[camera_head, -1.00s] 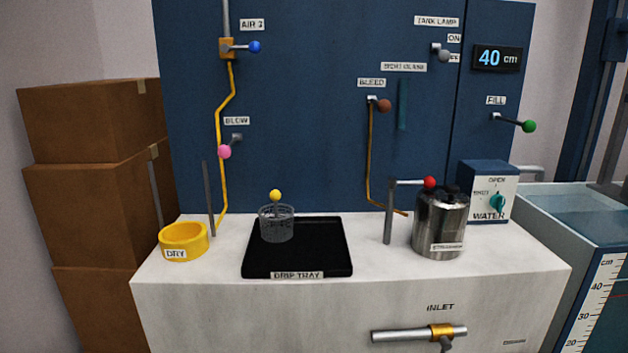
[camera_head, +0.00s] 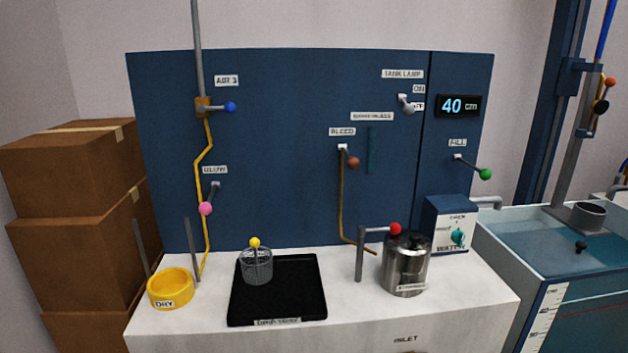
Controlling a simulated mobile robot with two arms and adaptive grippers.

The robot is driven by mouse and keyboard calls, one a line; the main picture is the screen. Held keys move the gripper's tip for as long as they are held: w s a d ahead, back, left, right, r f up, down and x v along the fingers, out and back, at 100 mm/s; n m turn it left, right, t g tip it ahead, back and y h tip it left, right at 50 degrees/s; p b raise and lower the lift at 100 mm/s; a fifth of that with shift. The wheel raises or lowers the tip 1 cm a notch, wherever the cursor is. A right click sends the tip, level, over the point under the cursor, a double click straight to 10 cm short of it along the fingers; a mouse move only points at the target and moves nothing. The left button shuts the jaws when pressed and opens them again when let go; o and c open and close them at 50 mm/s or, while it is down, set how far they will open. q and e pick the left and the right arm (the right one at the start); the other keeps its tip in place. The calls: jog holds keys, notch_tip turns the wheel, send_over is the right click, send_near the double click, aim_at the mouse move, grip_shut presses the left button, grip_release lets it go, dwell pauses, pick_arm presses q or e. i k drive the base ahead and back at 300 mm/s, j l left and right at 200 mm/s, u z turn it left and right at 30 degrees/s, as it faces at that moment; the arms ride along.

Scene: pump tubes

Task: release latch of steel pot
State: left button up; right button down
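The steel pot (camera_head: 406,268) stands upright on the right part of the white counter in the head view. It is a shiny cylinder with a label low on its front and a dark top. A red knob (camera_head: 395,229) on a grey arm from a post (camera_head: 361,256) is at the pot's upper left rim; I cannot tell whether it touches the pot. The latch itself is too small to make out. Neither of my grippers is in view.
A black drip tray (camera_head: 300,300) holds a wire basket (camera_head: 257,268) with a yellow knob. A yellow DRY ring (camera_head: 170,288) sits at the left. The water box (camera_head: 449,222) stands right of the pot, beside a water tank (camera_head: 540,250). The counter front is clear.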

aim_at(394, 229)
jog(key=i+l+z, duration=0.2)
jog(key=l+z, duration=0.25)
jog(key=i+j+z, duration=0.15)
jog(key=z, duration=1)
